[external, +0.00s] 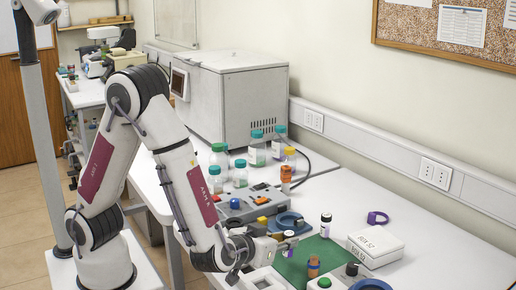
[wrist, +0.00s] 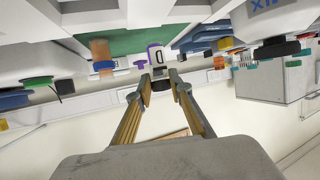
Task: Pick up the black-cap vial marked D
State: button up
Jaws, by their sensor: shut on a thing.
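The black-cap vial marked D (wrist: 157,58) has a white label with a dark letter and some purple on it. In the wrist view, its black cap (wrist: 160,84) sits between my fingertips. My gripper (wrist: 165,82) is shut on it. In the external view, my gripper (external: 283,237) is low over the bench near the green mat, and the vial (external: 289,244) shows small and partly hidden at the fingertips. I cannot tell there whether it touches the surface below.
Another dark-capped vial (external: 326,226) stands behind the green mat (external: 294,268). An amber vial (external: 313,266) is on the mat. A white box (external: 375,247) and purple ring (external: 377,218) lie right. A grey device (external: 247,203) and several bottles stand behind my gripper.

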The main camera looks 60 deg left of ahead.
notch_tip(320, 180, up, 8)
dwell(0.5)
jog(key=shift+f, duration=0.1)
